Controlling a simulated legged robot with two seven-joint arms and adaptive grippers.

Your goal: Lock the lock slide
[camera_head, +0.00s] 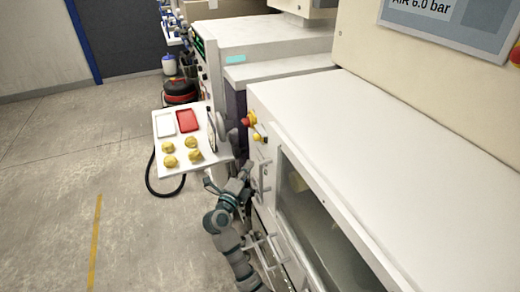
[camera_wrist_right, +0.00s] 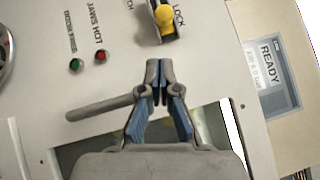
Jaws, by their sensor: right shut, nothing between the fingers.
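The lock slide shows in the right wrist view as a yellow knob (camera_wrist_right: 165,15) in a dark slot at the top edge, with the word LOCK printed to its right. The slot's upper part is cut off by the picture edge. My right gripper (camera_wrist_right: 160,72) is shut and empty. Its fingertips show just below the slot in that view, apart from the knob. In the head view my right gripper (camera_head: 245,172) is small and dark beside the machine's front, partly hidden by its own arm. My left gripper is not in view.
Beside the slide are a red lamp (camera_wrist_right: 100,56) marked JAWS HOT and a green lamp (camera_wrist_right: 74,64). A grey handle bar (camera_wrist_right: 98,108) sticks out left of the gripper.

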